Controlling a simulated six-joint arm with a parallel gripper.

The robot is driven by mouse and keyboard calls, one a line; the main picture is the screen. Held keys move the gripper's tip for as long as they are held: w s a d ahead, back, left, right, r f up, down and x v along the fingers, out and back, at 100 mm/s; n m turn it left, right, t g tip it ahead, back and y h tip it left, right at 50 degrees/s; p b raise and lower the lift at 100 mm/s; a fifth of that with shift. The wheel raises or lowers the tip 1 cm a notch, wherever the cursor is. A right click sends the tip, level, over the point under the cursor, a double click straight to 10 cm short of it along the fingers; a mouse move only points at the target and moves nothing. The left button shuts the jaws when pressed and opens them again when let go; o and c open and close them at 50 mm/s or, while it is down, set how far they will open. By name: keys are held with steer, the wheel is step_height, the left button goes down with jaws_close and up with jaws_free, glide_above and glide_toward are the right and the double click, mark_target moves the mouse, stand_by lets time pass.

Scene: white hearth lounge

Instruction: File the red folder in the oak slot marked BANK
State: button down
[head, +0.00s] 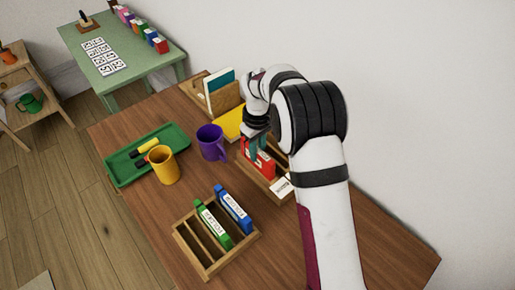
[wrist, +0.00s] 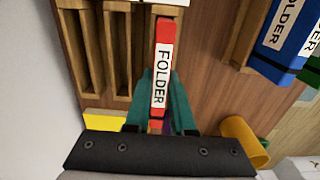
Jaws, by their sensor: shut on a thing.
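The red folder (head: 263,166), with a white FOLDER label on its spine, is gripped between the teal fingers of my gripper (head: 256,147). In the wrist view the red folder (wrist: 164,35) stands spine-up between both fingertips (wrist: 163,85). An oak rack (head: 270,186) with a white card at its near end lies under and around the folder in the head view. In the wrist view the oak rack (wrist: 93,45) shows empty slots left of the folder. The folder's lower edge is hidden, so I cannot tell how deep it sits. I cannot read BANK on any card.
A second oak rack (head: 207,269) holds a green folder (head: 213,224) and a blue folder (head: 234,209). A purple mug (head: 211,142), a yellow mug (head: 163,165) and a green tray (head: 120,165) stand left of my gripper. A yellow flat item (head: 229,123) lies behind.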

steer(key=shift+f, duration=0.15)
steer(key=c, duration=0.7)
jaws_free()
step_height(320, 180, up, 16)
steer(key=s+d+r+m, duration=0.2)
steer(key=s+d+m, duration=0.1)
steer(key=s, duration=0.3)
steer(key=s+d+r+m, duration=0.2)
steer(key=s+d+m, duration=0.15)
steer(key=s, duration=0.35)
steer(key=s+d+f+m, duration=0.1)
steer(key=s+f+m, duration=0.1)
steer(key=s, duration=0.4)
steer(key=s+d+f+m+y, duration=0.1)
steer(key=s+f+m, duration=0.1)
steer(key=s, duration=0.5)
steer(key=s+d+f+m, duration=0.1)
steer(key=s+f+m, duration=0.1)
steer(key=s+m, duration=0.2)
steer(key=shift+s+d+y, duration=0.2)
steer(key=shift+s+y, duration=0.2)
steer(key=shift+s, duration=1.2)
